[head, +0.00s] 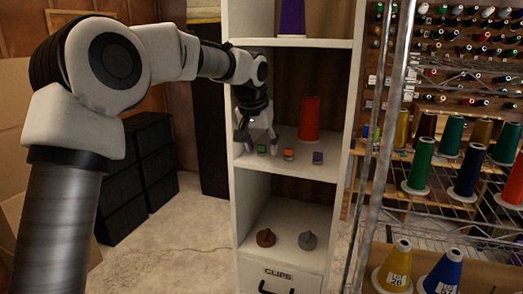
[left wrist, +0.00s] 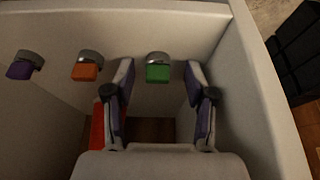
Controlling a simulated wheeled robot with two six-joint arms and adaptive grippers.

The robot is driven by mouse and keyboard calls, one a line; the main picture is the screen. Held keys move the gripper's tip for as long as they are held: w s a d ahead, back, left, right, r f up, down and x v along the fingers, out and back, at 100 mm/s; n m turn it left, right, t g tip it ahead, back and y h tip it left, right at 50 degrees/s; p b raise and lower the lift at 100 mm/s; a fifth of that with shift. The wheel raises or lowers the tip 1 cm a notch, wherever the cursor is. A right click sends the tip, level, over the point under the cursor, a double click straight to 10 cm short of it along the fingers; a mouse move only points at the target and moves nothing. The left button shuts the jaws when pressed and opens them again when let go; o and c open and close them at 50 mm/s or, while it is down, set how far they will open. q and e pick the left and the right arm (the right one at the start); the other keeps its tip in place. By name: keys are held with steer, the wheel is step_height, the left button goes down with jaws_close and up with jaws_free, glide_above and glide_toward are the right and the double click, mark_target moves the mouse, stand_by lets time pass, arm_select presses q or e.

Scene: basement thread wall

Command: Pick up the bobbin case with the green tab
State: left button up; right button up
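The bobbin case with the green tab (head: 262,149) sits on the middle shelf of the white cabinet, leftmost of three. It also shows in the left wrist view (left wrist: 158,70) as a grey metal case with a green face. My left gripper (head: 257,147) is open above the shelf. In the left wrist view its two fingertips (left wrist: 158,66) appear on either side of the green-tab case, with gaps and no visible contact. The orange-tab case (head: 288,154) and the purple-tab case (head: 318,158) sit to its right. My right gripper is not in view.
A red thread cone (head: 309,118) stands behind the cases. The cabinet's left side wall (left wrist: 262,85) is close to the gripper. Two small pointed objects, brown (head: 266,238) and grey (head: 307,240), sit on the shelf below. A wire rack with thread cones (head: 419,164) stands at right.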

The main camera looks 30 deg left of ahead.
arm_select(q)
steer(key=shift+s+d+r, duration=0.2)
steer(key=shift+s+d, duration=0.05)
steer(key=shift+s, duration=0.05)
steer(key=c, duration=0.7)
steer(key=shift+w, duration=0.1)
steer(key=shift+f, duration=0.1)
